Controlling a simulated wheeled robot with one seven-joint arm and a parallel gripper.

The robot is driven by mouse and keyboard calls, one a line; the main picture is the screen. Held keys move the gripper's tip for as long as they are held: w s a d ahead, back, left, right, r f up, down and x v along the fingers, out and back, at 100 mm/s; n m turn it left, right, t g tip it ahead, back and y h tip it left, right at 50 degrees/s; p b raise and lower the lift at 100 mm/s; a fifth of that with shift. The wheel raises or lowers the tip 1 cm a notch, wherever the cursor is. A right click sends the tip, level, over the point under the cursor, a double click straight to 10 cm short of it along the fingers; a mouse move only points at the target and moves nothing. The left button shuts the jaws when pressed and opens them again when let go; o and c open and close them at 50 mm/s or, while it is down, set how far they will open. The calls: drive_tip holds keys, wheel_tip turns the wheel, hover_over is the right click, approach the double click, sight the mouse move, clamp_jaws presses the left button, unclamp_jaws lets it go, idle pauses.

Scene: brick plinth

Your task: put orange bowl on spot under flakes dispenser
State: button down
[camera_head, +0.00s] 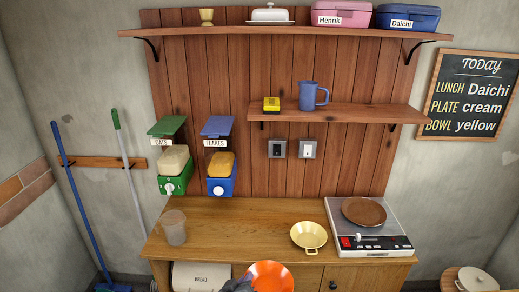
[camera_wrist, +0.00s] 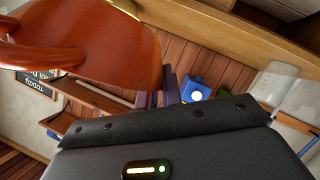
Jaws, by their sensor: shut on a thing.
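The orange bowl (camera_head: 270,277) is at the bottom edge of the head view, in front of the wooden counter, partly cut off. My gripper (camera_head: 240,285) is at its left side, shut on it. In the wrist view the bowl (camera_wrist: 120,55) fills the upper left, tilted in the picture, with the fingers (camera_wrist: 165,92) at its edge. The flakes dispenser (camera_head: 221,186) is blue, labelled FLAKES, and hangs on the plank wall. It also shows in the wrist view (camera_wrist: 195,90). The counter top (camera_head: 221,217) below it is bare; I see no marked spot there.
A clear cup (camera_head: 173,228) stands at the counter's left, below the green OATS dispenser (camera_head: 175,182). A pale yellow bowl (camera_head: 309,236) sits right of centre. The counter between cup and yellow bowl is clear.

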sight(284, 283)
drive_tip(key=shift+s, duration=0.2)
drive_tip(key=shift+s+d, duration=0.1)
drive_tip(key=shift+d, duration=0.6)
drive_tip(key=d, duration=0.1)
drive_tip(key=w+d, duration=0.1)
drive_tip(key=shift+w+d+f, duration=0.3)
drive_tip(key=shift+f, duration=0.05)
drive_tip(key=shift+n+y, duration=0.8)
drive_tip(key=d+f, duration=0.1)
drive_tip(key=d, duration=0.1)
drive_tip(key=d+f, duration=0.1)
drive_tip(key=d, duration=0.2)
drive_tip(key=d+f, duration=0.1)
drive_tip(key=d, duration=0.2)
drive_tip(key=shift+w, duration=0.2)
drive_tip(key=s+d+f+n+y, duration=0.2)
drive_tip(key=s+d+f, duration=0.2)
drive_tip(key=d+f, duration=0.2)
drive_tip(key=shift+s+d+f+t+y, duration=0.35)
drive_tip(key=shift+s+d+t+y, duration=0.05)
drive_tip(key=shift+d, duration=0.45)
drive_tip(key=shift+d, duration=0.1)
